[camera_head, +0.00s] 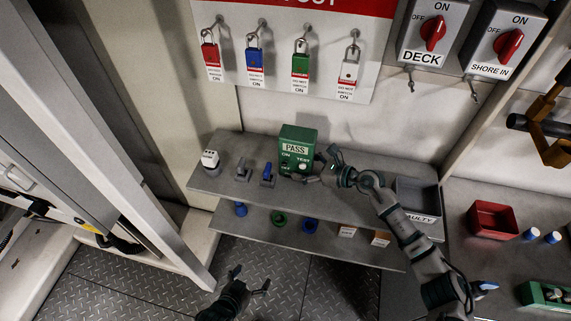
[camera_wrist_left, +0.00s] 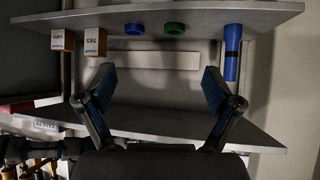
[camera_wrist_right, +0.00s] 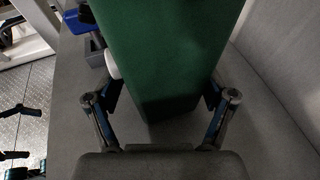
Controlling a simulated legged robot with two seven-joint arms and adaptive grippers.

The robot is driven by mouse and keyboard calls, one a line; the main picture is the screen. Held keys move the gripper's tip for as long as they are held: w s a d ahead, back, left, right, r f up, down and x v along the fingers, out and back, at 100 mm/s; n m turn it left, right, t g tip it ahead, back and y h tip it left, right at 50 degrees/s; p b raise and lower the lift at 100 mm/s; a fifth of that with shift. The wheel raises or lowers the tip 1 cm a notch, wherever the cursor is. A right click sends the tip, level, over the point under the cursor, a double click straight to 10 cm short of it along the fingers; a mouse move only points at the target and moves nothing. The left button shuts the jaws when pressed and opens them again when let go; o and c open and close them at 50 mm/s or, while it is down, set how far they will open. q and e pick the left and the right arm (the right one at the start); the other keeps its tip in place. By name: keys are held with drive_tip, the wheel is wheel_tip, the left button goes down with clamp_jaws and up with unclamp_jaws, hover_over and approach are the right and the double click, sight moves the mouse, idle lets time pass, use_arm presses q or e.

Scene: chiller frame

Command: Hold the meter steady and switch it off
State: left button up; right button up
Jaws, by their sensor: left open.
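The green meter (camera_head: 297,142) stands upright on the upper shelf in the head view. Its display reads PASS, with ON and TEST markings and a white knob (camera_head: 303,167) below. My right gripper (camera_head: 325,167) is at the meter's right side, fingers spread. In the right wrist view the meter (camera_wrist_right: 165,55) fills the space between my right fingers (camera_wrist_right: 163,95), and I see no clear grip on it. The white knob (camera_wrist_right: 111,65) sticks out at the left there. My left gripper (camera_head: 251,279) is open and empty, low in front of the shelves.
Small tools and a white item (camera_head: 210,159) stand left of the meter on the upper shelf (camera_head: 335,195). A grey FAULTY bin (camera_head: 418,198) is to the right. The lower shelf (camera_head: 262,232) holds blue and green pieces and boxes. Padlocks hang on the board above.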

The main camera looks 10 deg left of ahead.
drive_tip(key=shift+w+a+f, duration=0.15)
drive_tip(key=shift+w+a, duration=0.05)
drive_tip(key=shift+a, duration=0.35)
use_arm(q)
drive_tip(key=shift+w+d+r+t, duration=0.2)
drive_tip(key=shift+w+r+t, duration=0.3)
drive_tip(key=shift+w, duration=0.05)
use_arm(e)
drive_tip(key=shift+c, duration=0.3)
use_arm(q)
drive_tip(key=shift+f, duration=0.1)
use_arm(e)
drive_tip(key=c, duration=0.7)
